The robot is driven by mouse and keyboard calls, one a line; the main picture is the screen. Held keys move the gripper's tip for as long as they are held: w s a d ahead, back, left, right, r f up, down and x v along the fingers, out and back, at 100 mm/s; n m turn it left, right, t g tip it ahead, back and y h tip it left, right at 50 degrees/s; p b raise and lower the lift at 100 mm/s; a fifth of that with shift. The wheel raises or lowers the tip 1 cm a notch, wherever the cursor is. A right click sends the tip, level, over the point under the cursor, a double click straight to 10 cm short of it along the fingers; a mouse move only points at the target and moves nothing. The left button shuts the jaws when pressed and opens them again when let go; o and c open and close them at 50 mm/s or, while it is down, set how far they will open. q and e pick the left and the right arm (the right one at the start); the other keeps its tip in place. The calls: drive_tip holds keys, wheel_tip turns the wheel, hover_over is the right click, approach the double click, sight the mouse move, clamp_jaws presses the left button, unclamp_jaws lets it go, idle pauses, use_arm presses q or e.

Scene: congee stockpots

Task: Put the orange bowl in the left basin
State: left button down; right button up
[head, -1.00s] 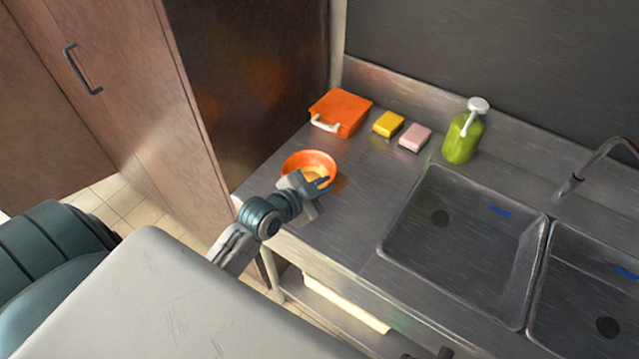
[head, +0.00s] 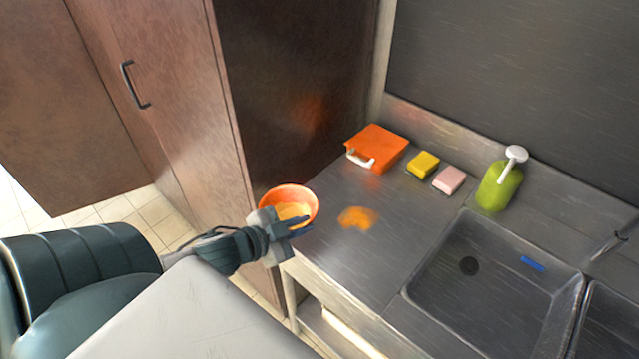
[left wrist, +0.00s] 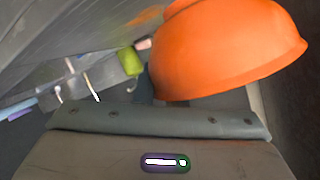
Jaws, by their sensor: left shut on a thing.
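The orange bowl (head: 289,201) is held at its rim by my left gripper (head: 286,227), which is shut on it. In the head view the bowl is near the counter's left end, apparently lifted off the surface, with its yellowish inside showing. In the left wrist view the bowl (left wrist: 225,48) fills the upper right and hides one finger area. The left basin (head: 490,285) is to the right in the counter; it looks empty, with a dark drain and a small blue mark. My right gripper is out of view.
An orange case (head: 378,145) with a white handle, a yellow sponge (head: 423,164), a pink sponge (head: 449,180) and a green pump bottle (head: 498,187) stand along the back. An orange patch (head: 357,217) shows on the counter. A tall brown cabinet (head: 290,90) stands close at left.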

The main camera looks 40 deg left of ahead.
use_arm(q)
drive_tip(key=shift+s+a+r+p, duration=0.35)
drive_tip(key=shift+s+a+p, duration=0.15)
drive_tip(key=shift+s+p, duration=0.3)
drive_tip(key=shift+s+a+f+p, duration=0.2)
drive_tip(key=shift+s+a+p, duration=0.1)
drive_tip(key=shift+s+p, duration=0.35)
